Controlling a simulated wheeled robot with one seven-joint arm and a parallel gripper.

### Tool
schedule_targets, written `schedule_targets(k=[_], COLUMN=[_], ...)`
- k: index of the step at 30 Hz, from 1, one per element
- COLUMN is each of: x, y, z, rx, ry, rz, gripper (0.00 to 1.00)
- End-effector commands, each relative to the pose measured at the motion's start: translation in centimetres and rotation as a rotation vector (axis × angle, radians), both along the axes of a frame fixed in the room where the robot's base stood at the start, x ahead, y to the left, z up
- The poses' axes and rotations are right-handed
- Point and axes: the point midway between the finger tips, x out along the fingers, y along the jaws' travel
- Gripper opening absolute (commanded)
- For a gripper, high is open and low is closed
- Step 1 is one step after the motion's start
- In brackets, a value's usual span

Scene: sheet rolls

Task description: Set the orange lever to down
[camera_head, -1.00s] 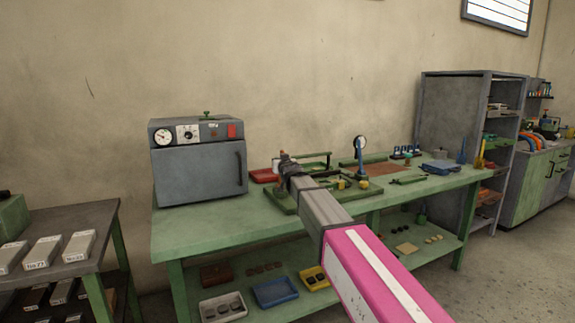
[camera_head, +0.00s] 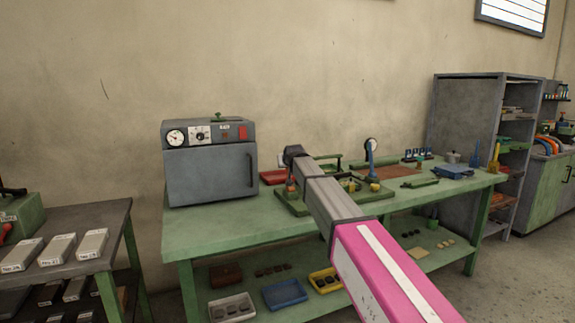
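A small orange upright part (camera_head: 291,188), which may be the orange lever, stands at the left end of a green base plate (camera_head: 292,206) on the green workbench. It is too small to tell its setting. My arm reaches from the lower right over the bench, with its dark far end (camera_head: 293,152) just above and behind the orange part in the picture. My gripper's fingers cannot be made out, and I cannot tell whether anything touches the orange part.
A grey oven (camera_head: 210,170) stands on the left of the workbench (camera_head: 220,232). A red tray (camera_head: 273,177) lies behind the base plate, and a blue stand (camera_head: 371,160) is to its right. A dark side table (camera_head: 85,225) with labelled blocks is at the left. Bare bench top lies before the oven.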

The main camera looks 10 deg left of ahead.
Motion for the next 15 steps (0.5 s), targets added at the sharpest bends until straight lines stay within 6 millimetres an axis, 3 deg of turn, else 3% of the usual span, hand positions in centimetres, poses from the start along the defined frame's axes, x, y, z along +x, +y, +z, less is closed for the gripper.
schedule_targets(k=[13, 14, 15], x=[0.23, 0.23, 0.23], y=[0.09, 0.09, 0.09], z=[-0.05, -0.05, -0.05], rx=[-0.008, -0.008, -0.008], ry=[0.008, 0.008, 0.008], rz=[0.0, 0.0, 0.0], gripper=[0.0, 0.3, 0.43])
